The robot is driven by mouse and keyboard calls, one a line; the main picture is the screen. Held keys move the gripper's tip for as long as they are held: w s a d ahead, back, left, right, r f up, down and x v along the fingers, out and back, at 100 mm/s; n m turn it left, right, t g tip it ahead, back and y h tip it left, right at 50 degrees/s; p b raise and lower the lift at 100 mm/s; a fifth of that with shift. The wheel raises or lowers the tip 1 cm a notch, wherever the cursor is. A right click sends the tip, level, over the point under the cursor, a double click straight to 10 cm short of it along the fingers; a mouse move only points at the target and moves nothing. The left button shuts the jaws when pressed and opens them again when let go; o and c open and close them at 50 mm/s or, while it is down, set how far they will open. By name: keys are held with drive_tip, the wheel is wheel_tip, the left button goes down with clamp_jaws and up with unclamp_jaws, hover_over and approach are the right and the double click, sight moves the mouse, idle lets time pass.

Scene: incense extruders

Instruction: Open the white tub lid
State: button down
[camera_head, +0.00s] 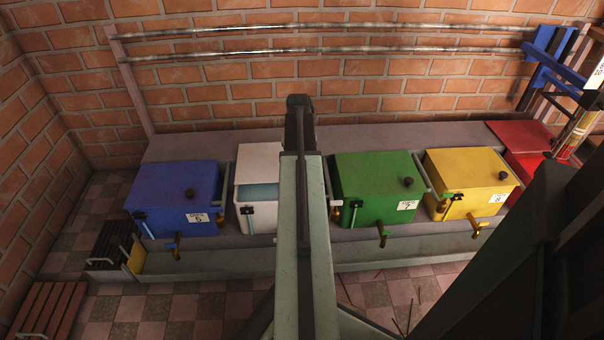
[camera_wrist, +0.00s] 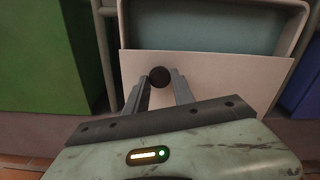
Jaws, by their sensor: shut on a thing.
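The white tub (camera_head: 262,222) stands between a blue and a green tub in the head view. Its white lid (camera_head: 258,162) is away from the tub's front edge, and the teal inside (camera_head: 258,193) shows. In the wrist view the lid (camera_wrist: 215,80) is a pale panel with the teal inside (camera_wrist: 215,28) beyond its edge. My gripper (camera_wrist: 158,76) is shut on the round dark knob (camera_wrist: 160,75) of the lid, one finger on each side. My arm hides the gripper and part of the lid in the head view.
The blue tub (camera_head: 172,195) is to the left; the green tub (camera_head: 375,187) and yellow tub (camera_head: 470,180) are to the right, all closed. A brick wall with two metal rails (camera_head: 230,53) stands behind. Brass taps stick out in front. The bench behind the tubs is clear.

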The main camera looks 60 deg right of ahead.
drive_tip(key=w+d, duration=0.4)
drive_tip(key=d, duration=0.1)
drive_tip(key=w+d, duration=0.2)
drive_tip(key=shift+d, duration=0.3)
drive_tip(key=c, duration=1.1)
unclamp_jaws()
drive_tip(key=shift+o, duration=0.2)
drive_tip(key=shift+s, duration=0.1)
wheel_tip(320, 180, up, 8)
drive_tip(key=p, duration=0.8)
drive_tip(key=shift+f, duration=0.1)
